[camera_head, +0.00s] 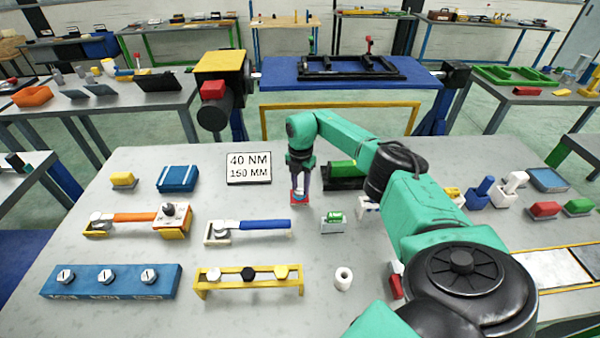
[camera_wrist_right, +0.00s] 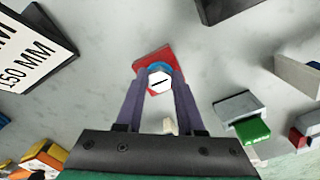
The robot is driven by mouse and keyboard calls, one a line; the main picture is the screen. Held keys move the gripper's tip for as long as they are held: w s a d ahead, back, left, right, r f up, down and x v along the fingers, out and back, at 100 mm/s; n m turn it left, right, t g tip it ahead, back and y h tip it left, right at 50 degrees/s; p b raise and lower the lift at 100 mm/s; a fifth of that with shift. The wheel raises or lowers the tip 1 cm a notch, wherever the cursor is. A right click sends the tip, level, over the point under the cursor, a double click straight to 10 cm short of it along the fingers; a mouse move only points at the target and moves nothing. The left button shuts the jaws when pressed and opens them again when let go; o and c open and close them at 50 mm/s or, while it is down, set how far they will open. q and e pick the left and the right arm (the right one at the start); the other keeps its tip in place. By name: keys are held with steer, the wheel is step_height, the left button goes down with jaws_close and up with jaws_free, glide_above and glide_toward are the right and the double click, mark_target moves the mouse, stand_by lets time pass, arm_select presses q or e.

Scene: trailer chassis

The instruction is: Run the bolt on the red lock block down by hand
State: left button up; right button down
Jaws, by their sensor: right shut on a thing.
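The red lock block (camera_head: 300,201) lies on the grey table below my right gripper, near the middle of the head view. In the right wrist view the red lock block (camera_wrist_right: 142,77) shows past the fingertips, with a blue ring around the bolt. The bolt (camera_wrist_right: 159,84) has a white head with a dark slot, between the finger ends. My right gripper (camera_head: 301,187) points down over the block and is shut on the bolt; it also shows in the right wrist view (camera_wrist_right: 161,80). How deep the bolt sits is hidden. My left gripper is out of view.
A white sign (camera_head: 248,168) reading 40 NM, 150 MM stands to the left of the gripper. A blue-handled wrench (camera_head: 262,225) lies in front to the left. A green-topped small block (camera_head: 334,221) is close on the right. Bare table lies between these things.

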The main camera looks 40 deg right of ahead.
steer(key=m+p, duration=0.1)
steer(key=m, duration=0.1)
steer(key=m+p, duration=0.1)
steer(key=m, duration=0.1)
steer(key=m+p, duration=0.1)
steer(key=m, duration=0.1)
steer(key=shift+r+m, duration=0.3)
steer(key=shift+r, duration=0.1)
steer(key=m+p, duration=0.1)
steer(key=m, duration=0.2)
steer(key=shift+s+p, duration=0.1)
steer(key=shift+p, duration=0.3)
steer(key=shift+f+m+p, duration=0.1)
steer(key=shift+m+p, duration=0.3)
steer(key=shift+m, duration=0.4)
steer(key=c, duration=0.7)
jaws_free()
steer(key=shift+a, duration=0.1)
steer(key=shift+o, duration=0.9)
steer(key=shift+s+f, duration=0.1)
steer(key=shift+s, duration=0.05)
